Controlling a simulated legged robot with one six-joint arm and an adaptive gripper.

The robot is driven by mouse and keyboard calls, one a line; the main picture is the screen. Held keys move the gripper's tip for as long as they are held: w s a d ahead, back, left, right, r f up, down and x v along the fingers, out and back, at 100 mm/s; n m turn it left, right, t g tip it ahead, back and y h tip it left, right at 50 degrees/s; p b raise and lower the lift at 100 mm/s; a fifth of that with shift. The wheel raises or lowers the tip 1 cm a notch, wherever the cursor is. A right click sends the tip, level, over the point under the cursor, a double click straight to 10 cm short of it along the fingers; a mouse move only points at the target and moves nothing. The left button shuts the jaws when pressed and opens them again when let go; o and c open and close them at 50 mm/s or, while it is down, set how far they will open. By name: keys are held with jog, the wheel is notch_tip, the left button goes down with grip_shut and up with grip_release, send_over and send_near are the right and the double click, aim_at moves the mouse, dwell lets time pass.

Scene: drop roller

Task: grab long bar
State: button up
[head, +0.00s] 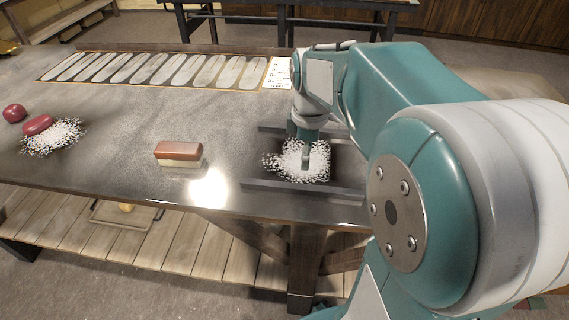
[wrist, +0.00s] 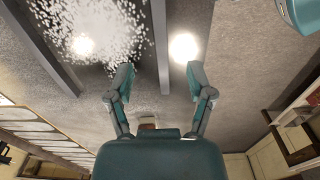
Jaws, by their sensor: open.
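Two dark straight bars lie on the grey table. The nearer bar (head: 270,187) runs along the front edge; the farther bar (head: 268,128) is partly hidden by my arm. The wrist view shows one bar (wrist: 160,45) between my fingers in the picture and another bar (wrist: 42,45) to the left. My gripper (wrist: 158,74) is open, with nothing between its fingertips that I can see held. In the head view my gripper (head: 306,155) points down over the area between the bars. I cannot tell how high it is above them.
A white speckled patch (head: 285,163) lies between the bars. A red-brown and cream block (head: 179,152) stands left of them. A red ball (head: 14,113) and a red oval piece (head: 37,125) lie far left. A strip of pale ovals (head: 160,70) runs along the back.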

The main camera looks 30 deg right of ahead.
send_over(301, 186)
jog(key=f, duration=0.3)
jog(key=a+f, duration=0.1)
jog(key=f, duration=0.1)
jog(key=shift+f, duration=0.25)
jog(key=f, duration=0.1)
jog(key=d+f, duration=0.1)
jog(key=f, duration=0.2)
jog(key=shift+d+f, duration=0.2)
jog(key=shift+d, duration=0.05)
jog(key=shift+a+f, duration=0.1)
jog(key=shift+f, duration=0.4)
jog(key=shift+a, duration=0.25)
jog(key=c, duration=0.9)
jog(key=shift+d, duration=0.15)
grip_shut()
